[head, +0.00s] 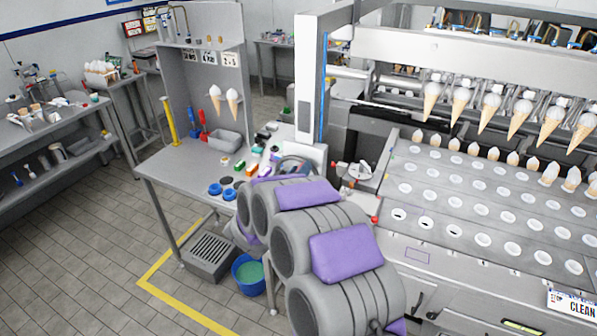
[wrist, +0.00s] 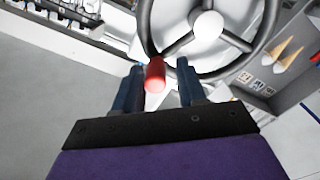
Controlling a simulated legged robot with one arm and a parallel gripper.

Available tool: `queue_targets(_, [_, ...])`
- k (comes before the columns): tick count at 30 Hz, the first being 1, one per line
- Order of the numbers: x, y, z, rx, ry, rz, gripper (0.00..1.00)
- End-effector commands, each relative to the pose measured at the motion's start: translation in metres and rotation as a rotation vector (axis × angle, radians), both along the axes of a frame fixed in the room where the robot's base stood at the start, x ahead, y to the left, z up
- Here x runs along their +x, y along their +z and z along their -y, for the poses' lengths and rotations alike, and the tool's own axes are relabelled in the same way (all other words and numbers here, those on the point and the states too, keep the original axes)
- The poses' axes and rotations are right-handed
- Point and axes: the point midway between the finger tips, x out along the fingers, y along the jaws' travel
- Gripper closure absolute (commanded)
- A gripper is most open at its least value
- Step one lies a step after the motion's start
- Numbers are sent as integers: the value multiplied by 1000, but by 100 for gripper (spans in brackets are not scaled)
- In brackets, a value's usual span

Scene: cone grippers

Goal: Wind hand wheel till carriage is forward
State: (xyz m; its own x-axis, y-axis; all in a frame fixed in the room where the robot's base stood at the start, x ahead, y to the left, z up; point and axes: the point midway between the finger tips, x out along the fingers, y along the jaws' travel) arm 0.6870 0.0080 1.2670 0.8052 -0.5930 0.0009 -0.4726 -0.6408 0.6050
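The hand wheel (wrist: 207,28) is a dark grey ring with spokes and a pale hub. It fills the top of the wrist view. Its red handle (wrist: 155,75) points toward my gripper (wrist: 157,75) and sits between the two dark blue fingers. The fingers are apart, with a visible gap on the handle's right; contact on its left is unclear. In the head view my arm hides the gripper and most of the wheel (head: 297,164). The carriage (head: 465,52) is a wide pale beam at the upper right, with a row of cones hanging from it above the holed plate.
The holed plate (head: 470,190) carries a row of upright cones near its back. A grey workbench (head: 180,178) with tools and a bin stands left of my arm. A blue bucket (head: 248,275) is on the floor below. Tiled floor at the left is free.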

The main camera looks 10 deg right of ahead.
Motion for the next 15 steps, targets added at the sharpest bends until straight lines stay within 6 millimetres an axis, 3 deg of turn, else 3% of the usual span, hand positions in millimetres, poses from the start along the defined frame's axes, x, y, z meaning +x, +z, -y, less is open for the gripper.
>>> queue_targets(2, [0,0,0,0,0,0,68])
queue_targets(12, [1,-2,2,2,-1,-2,100])
queue_targets(15, [2,-2,1,2,-1,-4,100])
